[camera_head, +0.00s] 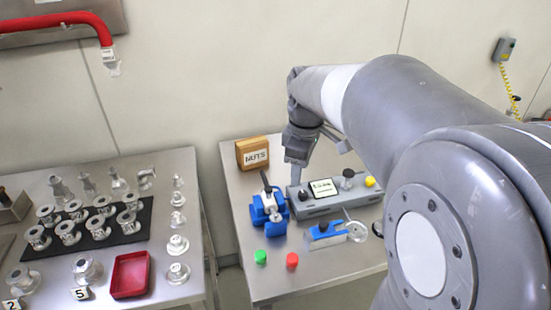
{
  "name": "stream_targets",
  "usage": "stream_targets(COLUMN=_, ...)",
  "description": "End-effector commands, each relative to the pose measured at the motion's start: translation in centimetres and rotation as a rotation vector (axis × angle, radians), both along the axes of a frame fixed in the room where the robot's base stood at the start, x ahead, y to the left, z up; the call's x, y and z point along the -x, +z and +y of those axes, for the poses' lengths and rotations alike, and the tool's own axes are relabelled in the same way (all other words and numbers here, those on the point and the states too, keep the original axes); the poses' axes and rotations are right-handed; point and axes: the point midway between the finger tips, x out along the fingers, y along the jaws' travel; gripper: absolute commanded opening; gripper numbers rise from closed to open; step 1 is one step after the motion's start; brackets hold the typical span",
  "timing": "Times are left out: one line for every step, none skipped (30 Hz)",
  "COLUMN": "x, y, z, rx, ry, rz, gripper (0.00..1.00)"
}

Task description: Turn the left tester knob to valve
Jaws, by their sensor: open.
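The tester is a grey box (336,201) on the small right-hand table. A white screen panel (323,188) sits on its top. The left tester knob (303,195) is small and dark, left of the screen. A second dark knob (348,174) and a yellow button (369,182) are to the right. My gripper (297,176) is open and points down from behind, just above or behind the left knob. The gap between its fingers does not show clearly, and I cannot tell whether it touches the knob. The knob's marking is too small to read.
A blue clamp-like tool (268,207) stands close left of the tester, and a blue-and-silver device (330,235) in front. A green cap (260,257), a red cap (292,260) and a wooden NUTS box (252,153) share the table. The left table (180,166) holds metal fittings and a red tray (131,275).

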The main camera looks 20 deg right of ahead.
Motion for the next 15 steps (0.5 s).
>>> stream_targets(x=-1.5, y=-0.7, z=-0.8, rx=0.005, ry=0.056, rz=0.029, gripper=0.48)
stream_targets(x=-2.2, y=-1.0, z=-1.2, rx=0.008, ry=0.095, rz=0.044, gripper=0.48)
stream_targets(x=-3.2, y=-1.4, z=-1.7, rx=0.010, ry=0.145, rz=0.064, gripper=0.48)
stream_targets(x=-3.8, y=-1.7, z=-2.1, rx=0.011, ry=0.179, rz=0.076, gripper=0.48)
stream_targets(x=-4.4, y=-2.1, z=-2.4, rx=0.011, ry=0.211, rz=0.089, gripper=0.48)
stream_targets(x=-5.1, y=-2.5, z=-2.9, rx=0.011, ry=0.252, rz=0.103, gripper=0.48)
stream_targets(x=-5.6, y=-2.7, z=-3.2, rx=0.011, ry=0.279, rz=0.112, gripper=0.48)
stream_targets(x=-6.0, y=-3.0, z=-3.4, rx=0.010, ry=0.304, rz=0.121, gripper=0.48)
stream_targets(x=-6.5, y=-3.3, z=-3.7, rx=0.009, ry=0.332, rz=0.130, gripper=0.48)
stream_targets(x=-6.8, y=-3.5, z=-3.9, rx=0.009, ry=0.350, rz=0.135, gripper=0.48)
stream_targets(x=-7.0, y=-3.7, z=-4.1, rx=0.007, ry=0.365, rz=0.141, gripper=0.48)
stream_targets(x=-7.3, y=-3.8, z=-4.2, rx=0.007, ry=0.381, rz=0.146, gripper=0.48)
stream_targets(x=-7.4, y=-3.9, z=-4.3, rx=0.006, ry=0.388, rz=0.147, gripper=0.48)
stream_targets(x=-7.5, y=-4.0, z=-4.4, rx=0.006, ry=0.395, rz=0.150, gripper=0.48)
stream_targets(x=-7.5, y=-4.2, z=-4.4, rx=0.005, ry=0.401, rz=0.152, gripper=0.48)
